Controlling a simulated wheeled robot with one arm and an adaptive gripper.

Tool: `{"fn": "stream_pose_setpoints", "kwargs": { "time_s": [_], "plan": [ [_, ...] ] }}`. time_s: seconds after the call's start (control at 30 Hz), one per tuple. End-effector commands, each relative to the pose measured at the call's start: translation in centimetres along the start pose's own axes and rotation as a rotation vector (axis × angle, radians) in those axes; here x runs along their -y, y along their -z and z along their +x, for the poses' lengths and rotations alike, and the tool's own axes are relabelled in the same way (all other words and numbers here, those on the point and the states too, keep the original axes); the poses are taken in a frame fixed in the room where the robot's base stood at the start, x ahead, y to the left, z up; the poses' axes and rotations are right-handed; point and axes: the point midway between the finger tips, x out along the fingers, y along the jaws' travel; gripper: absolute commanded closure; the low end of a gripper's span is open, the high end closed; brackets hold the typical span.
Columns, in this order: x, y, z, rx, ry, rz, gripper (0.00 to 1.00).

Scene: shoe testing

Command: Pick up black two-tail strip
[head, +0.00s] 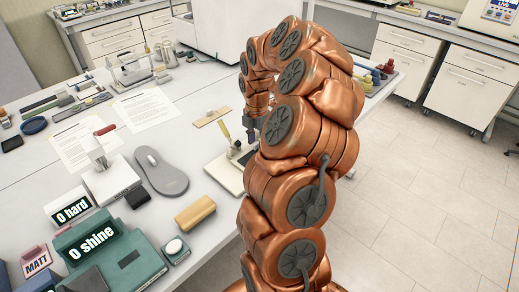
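I cannot single out a black two-tail strip for certain. Several thin dark and green strips lie at the far left of the white table (215,185), among them a dark green strip (40,105) and a grey one (88,105). My copper arm rises in front of the table's right side and bends down at its far end. My gripper (250,126) hangs near a small stand with a pale base (229,174), far to the right of the strips. It is small and partly hidden by the arm, so its fingers are unclear.
A grey shoe sole (161,174), a tan block (195,213), a hardness tester (101,165) and a green gloss meter (110,252) stand at the front left. Paper sheets (142,108) lie behind. A white machine (215,27) stands at the back. Tiled floor is open at right.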

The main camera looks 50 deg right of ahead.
Motion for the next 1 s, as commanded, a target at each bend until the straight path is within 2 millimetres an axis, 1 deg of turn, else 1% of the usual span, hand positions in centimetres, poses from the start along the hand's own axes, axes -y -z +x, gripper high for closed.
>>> {"fn": "stream_pose_setpoints", "kwargs": {
  "time_s": [0.03, 0.33, 0.77, 0.87, 1.0],
  "plan": [
    [0.0, 0.0, 0.0, 0.0, 0.0, 0.0, 0.68],
    [0.0, 0.0, 0.0, 0.0, 0.0, 0.0, 0.99],
    [-0.1, 0.0, -0.1, 0.0, -0.001, 0.0, 1.0],
    [-0.1, -0.1, -0.7, 0.002, -0.003, 0.0, 1.0],
    [-0.1, 0.1, -1.8, 0.001, -0.003, -0.001, 1.0]
  ]
}}
